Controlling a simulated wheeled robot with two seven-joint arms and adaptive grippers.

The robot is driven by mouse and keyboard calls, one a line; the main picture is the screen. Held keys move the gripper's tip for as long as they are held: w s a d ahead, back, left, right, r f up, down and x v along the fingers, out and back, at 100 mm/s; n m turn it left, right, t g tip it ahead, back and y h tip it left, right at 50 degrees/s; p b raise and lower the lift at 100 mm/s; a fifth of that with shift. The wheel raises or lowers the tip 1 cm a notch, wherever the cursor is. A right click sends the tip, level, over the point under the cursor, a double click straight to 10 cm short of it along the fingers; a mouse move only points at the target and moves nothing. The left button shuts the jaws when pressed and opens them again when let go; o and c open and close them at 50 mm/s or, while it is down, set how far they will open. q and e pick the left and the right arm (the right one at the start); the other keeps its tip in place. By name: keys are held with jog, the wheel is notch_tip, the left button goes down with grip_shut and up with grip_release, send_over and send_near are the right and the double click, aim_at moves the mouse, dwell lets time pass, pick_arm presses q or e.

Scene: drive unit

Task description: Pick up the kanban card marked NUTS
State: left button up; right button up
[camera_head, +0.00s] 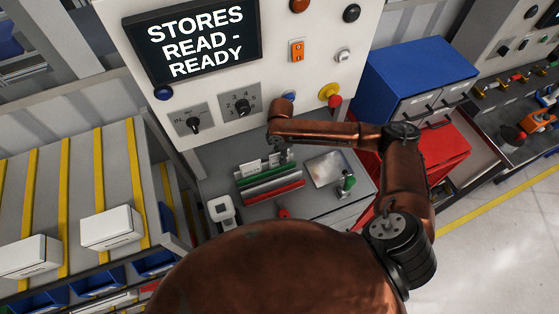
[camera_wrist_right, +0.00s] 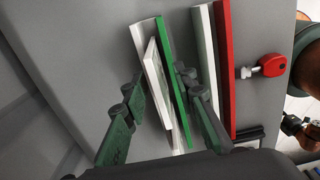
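A rack on the grey bench top holds white cards (camera_head: 253,168) standing behind a green strip (camera_head: 262,177). Any words on the cards are too small to read, so I cannot tell which one says NUTS. In the right wrist view a white card (camera_wrist_right: 157,78) stands beside the green strip (camera_wrist_right: 172,70). My right gripper (camera_wrist_right: 163,92) is open, its two fingers on either side of the card and green strip, with gaps visible. In the head view my right gripper (camera_head: 284,155) is small and partly hidden at the rack. My left gripper is not in view.
The control panel (camera_head: 270,75) rises behind; a screen (camera_head: 193,39) reads STORES READ - READY.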

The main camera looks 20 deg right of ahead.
jog(key=shift+w, duration=0.1)
jog(key=shift+c, duration=1.4)
grip_shut()
jog(key=shift+r, duration=0.15)
